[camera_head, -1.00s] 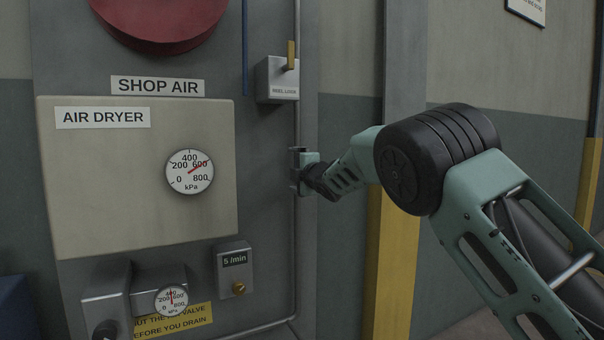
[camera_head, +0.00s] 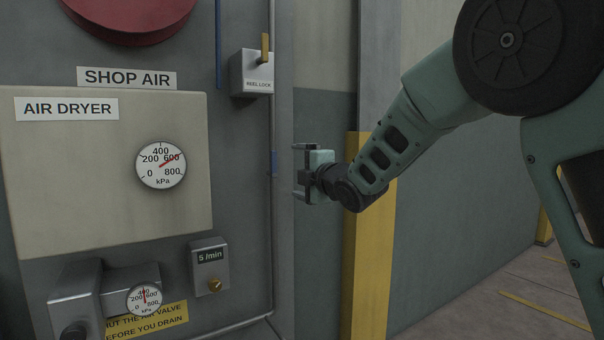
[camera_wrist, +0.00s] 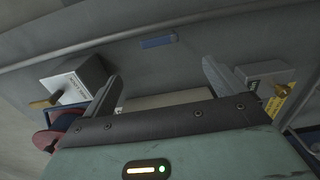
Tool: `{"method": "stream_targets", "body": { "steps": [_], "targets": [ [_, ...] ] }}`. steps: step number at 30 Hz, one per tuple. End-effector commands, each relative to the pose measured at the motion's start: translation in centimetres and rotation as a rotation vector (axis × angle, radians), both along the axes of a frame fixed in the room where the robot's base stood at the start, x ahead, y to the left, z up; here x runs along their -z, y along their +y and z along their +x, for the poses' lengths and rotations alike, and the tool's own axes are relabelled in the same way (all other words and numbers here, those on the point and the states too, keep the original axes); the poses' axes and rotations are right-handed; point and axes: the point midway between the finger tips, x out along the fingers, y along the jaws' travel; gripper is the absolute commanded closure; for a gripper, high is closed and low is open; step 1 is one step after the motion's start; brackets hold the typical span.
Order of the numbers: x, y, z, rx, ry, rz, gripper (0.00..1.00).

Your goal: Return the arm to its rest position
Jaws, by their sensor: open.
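My gripper (camera_head: 300,172) is at the middle of the head view, right of the pipe, with its two fingers pointing left toward the panel. The fingers are apart with nothing between them. In the wrist view my gripper (camera_wrist: 160,88) also shows its two fingers spread and empty. My arm reaches in from the right side of the head view, bent at a large black joint at the upper right.
The air dryer box (camera_head: 110,175) with a gauge (camera_head: 161,164) fills the left. A reel lock box (camera_head: 251,72), a 5/min box (camera_head: 209,267) and a vertical pipe (camera_head: 272,120) stand near my gripper. A yellow-and-grey post (camera_head: 368,250) is behind my arm. Open floor shows at lower right.

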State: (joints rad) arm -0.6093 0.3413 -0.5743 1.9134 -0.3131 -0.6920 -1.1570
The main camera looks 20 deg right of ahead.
Motion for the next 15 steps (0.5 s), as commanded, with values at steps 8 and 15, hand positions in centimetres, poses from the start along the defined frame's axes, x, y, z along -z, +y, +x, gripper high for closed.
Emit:
{"method": "stream_targets", "body": {
  "steps": [8, 15],
  "targets": [
    [0.02, -0.22, -0.75, 0.001, 0.0, -0.001, 0.05],
    [0.71, 0.04, -1.08, 0.005, 0.037, 0.03, 0.05]
  ]
}}
